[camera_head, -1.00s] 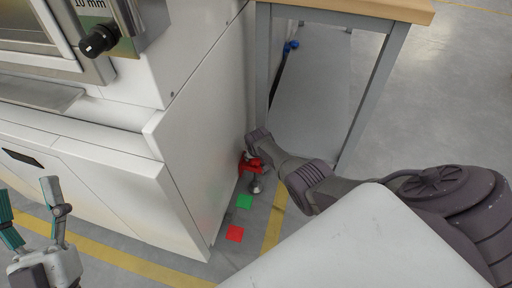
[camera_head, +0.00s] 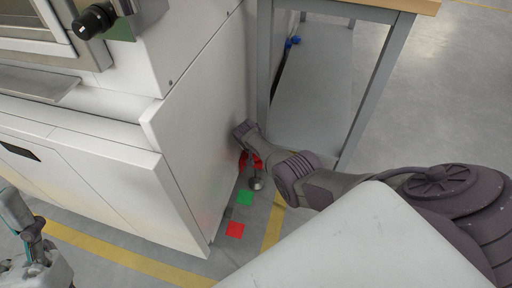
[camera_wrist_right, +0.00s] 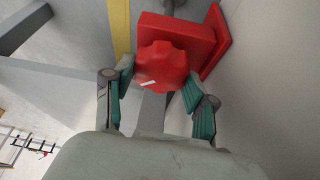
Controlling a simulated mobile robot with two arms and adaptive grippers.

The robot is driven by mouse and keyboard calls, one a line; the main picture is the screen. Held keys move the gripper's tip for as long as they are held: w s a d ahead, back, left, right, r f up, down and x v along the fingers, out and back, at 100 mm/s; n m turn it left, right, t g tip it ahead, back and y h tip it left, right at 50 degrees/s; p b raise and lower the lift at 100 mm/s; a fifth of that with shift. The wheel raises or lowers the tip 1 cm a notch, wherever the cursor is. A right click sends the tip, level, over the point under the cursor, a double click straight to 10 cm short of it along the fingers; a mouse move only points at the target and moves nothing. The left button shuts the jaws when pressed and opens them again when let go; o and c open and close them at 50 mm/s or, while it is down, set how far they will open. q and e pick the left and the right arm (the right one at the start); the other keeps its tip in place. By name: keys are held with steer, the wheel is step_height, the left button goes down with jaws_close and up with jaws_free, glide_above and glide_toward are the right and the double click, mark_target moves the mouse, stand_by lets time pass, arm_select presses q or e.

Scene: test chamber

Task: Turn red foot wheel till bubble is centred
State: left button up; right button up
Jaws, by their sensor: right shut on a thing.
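The red foot wheel (camera_wrist_right: 163,66) fills the upper middle of the right wrist view, with a small white mark on its face. It sits at a red bracket (camera_wrist_right: 200,38) fixed to the white machine's side. My right gripper (camera_wrist_right: 158,90) is shut on the wheel, with teal finger pads on its two sides. In the head view only a little of the red foot (camera_head: 243,160) shows beside my right wrist, above a grey metal foot (camera_head: 256,184). My left gripper (camera_head: 25,230) is at the lower left edge, partly cut off, away from everything. No bubble is visible.
The white machine (camera_head: 196,150) stands left of the foot. A grey-legged table (camera_head: 265,70) with a wooden top stands close on the right. A green square (camera_head: 245,198) and a red square (camera_head: 235,230) lie on the floor, near yellow lines (camera_head: 130,264).

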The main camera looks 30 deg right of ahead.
steer(key=o, duration=1.2)
steer(key=shift+c, duration=0.2)
steer(key=shift+r, duration=0.1)
step_height(320, 180, up, 10)
stand_by(0.3)
